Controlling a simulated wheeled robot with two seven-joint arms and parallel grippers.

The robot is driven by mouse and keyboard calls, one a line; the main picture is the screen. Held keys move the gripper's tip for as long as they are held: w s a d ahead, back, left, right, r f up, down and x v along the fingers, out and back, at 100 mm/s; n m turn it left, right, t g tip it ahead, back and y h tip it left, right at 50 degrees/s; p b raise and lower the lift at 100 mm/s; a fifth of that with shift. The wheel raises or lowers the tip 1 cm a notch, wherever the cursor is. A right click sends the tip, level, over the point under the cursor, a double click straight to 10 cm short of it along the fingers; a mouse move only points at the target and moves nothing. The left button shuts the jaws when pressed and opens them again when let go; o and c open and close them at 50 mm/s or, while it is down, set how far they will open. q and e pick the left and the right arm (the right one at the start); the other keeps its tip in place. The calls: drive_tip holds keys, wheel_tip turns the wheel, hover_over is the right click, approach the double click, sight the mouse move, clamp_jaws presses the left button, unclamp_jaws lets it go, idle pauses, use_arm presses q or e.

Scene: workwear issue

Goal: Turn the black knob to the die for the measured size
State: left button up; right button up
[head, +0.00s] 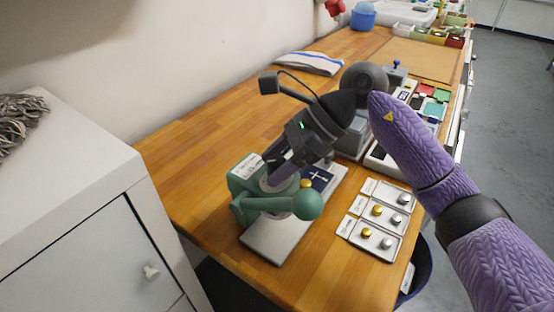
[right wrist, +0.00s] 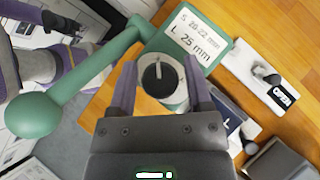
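The green press (head: 250,178) stands on a pale base plate near the front of the wooden bench. Its black knob (right wrist: 158,76) has a white pointer line that points to the top of the right wrist view. A white label (right wrist: 193,40) on the green body reads "S 20-22 mm" and "L 25 mm". My right gripper (right wrist: 160,62) is open, with one finger on each side of the knob and visible gaps between. In the head view the right gripper (head: 275,178) reaches down over the press and hides the knob. My left gripper is out of view.
The press's green ball-ended lever (head: 307,204) sticks out at the front. Trays of gold and silver pieces (head: 378,215) lie to its right. A dark blue item with a white mark (head: 318,177) lies beside the press. A white cabinet (head: 80,200) stands at left.

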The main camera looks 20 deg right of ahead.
clamp_jaws()
drive_tip(key=shift+m+t, duration=0.3)
drive_tip(key=m+t+h, duration=0.1)
drive_tip(key=m+t, duration=0.2)
drive_tip(key=shift+m, duration=0.4)
drive_tip(key=m+t+h, duration=0.1)
drive_tip(key=m+t, duration=0.1)
drive_tip(key=m, duration=0.1)
drive_tip(key=shift+m+h+p, duration=0.3)
drive_tip(key=shift+h+p, duration=0.05)
drive_tip(key=shift+h, duration=0.05)
drive_tip(key=m+t+h+b, duration=0.1)
drive_tip(key=m+t+h, duration=0.1)
drive_tip(key=m, duration=0.3)
drive_tip(key=shift+h, duration=0.8)
drive_tip(key=shift+m+h+b, duration=0.35)
drive_tip(key=shift+m+h, duration=0.75)
drive_tip(key=shift+m, duration=0.5)
drive_tip(key=shift+h, duration=0.3)
